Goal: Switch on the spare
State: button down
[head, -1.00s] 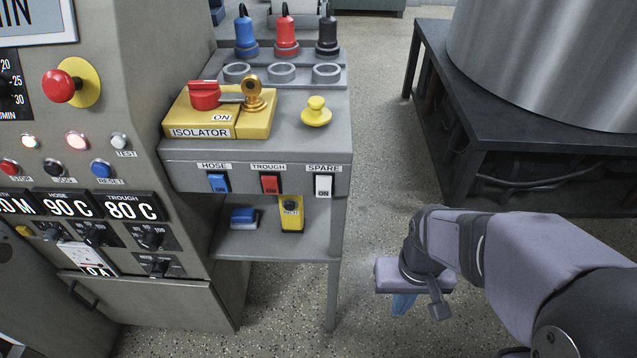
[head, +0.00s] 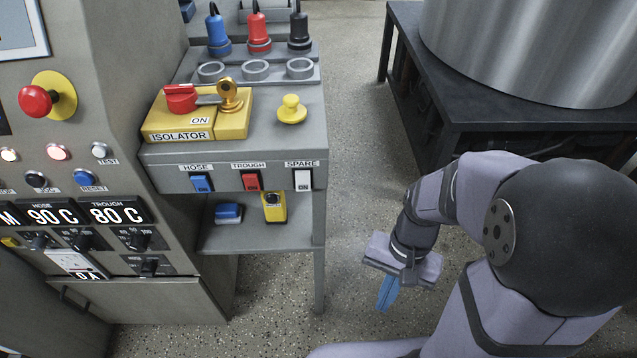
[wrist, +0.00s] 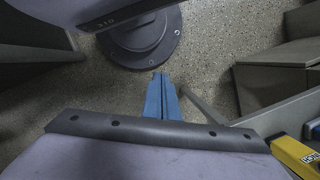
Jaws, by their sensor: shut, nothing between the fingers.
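The white SPARE rocker switch (head: 303,180) is at the right end of the stand's front panel, under its label, with "ON" at its lower edge. The blue HOSE switch (head: 201,183) and red TROUGH switch (head: 251,182) sit to its left. My gripper (head: 384,306) is right of the stand and below switch height in the picture, apart from the panel. Its blue fingers are shut and empty, pointing down. In the wrist view the fingers (wrist: 160,98) are together over the floor; the SPARE switch does not show there.
The yellow isolator (head: 180,120) with red handle and key, and a yellow knob (head: 291,109), are on the stand's top. Blue, red and black plugs (head: 300,30) stand behind. A dark bench (head: 480,125) with a metal drum is at the right. Floor between is clear.

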aim_at(303, 182)
jog(key=s+a+r+m+g+y+p, duration=0.3)
jog(key=r+m+y+p, duration=0.45)
jog(key=m, duration=0.65)
jog(key=w+r+m+t+y+p, duration=0.8)
jog(key=r+m+t+p, duration=0.1)
jog(key=m, duration=1.1)
notch_tip(303, 182, up, 3)
jog(key=shift+w+d+f+m+t+p, duration=0.2)
jog(key=shift+m+t+p, duration=0.15)
jog(key=shift+p, duration=0.25)
jog(key=shift+a, duration=0.1)
jog(key=w+a+p, duration=0.1)
jog(key=w+a, duration=0.5)
jog(key=a, duration=0.3)
jog(key=shift+w+a+f, duration=0.15)
jog(key=shift+a+f, duration=0.15)
jog(key=shift+f, duration=0.05)
